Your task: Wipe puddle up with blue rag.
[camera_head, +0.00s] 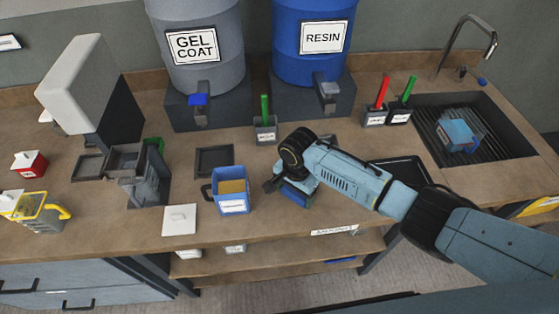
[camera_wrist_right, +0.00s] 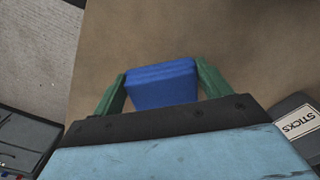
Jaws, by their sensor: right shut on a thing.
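The blue rag (camera_head: 297,196) is a folded, block-like blue piece at the front middle of the counter, partly covered by my right gripper (camera_head: 290,187). In the right wrist view the blue rag (camera_wrist_right: 162,85) sits between the two green fingers of my right gripper (camera_wrist_right: 161,82), which is shut on it. The brown counter top is below the rag; I cannot tell whether the rag touches it. I cannot make out a puddle; part of the counter is hidden behind my right arm. My left gripper is not in view.
A blue jug (camera_head: 229,203) stands just left of my right gripper, with a white lid (camera_head: 180,220) farther left. A grey holder labelled STICKS (camera_wrist_right: 291,122) is close in the wrist view. The sink (camera_head: 488,135) is at right. The counter's front edge is near.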

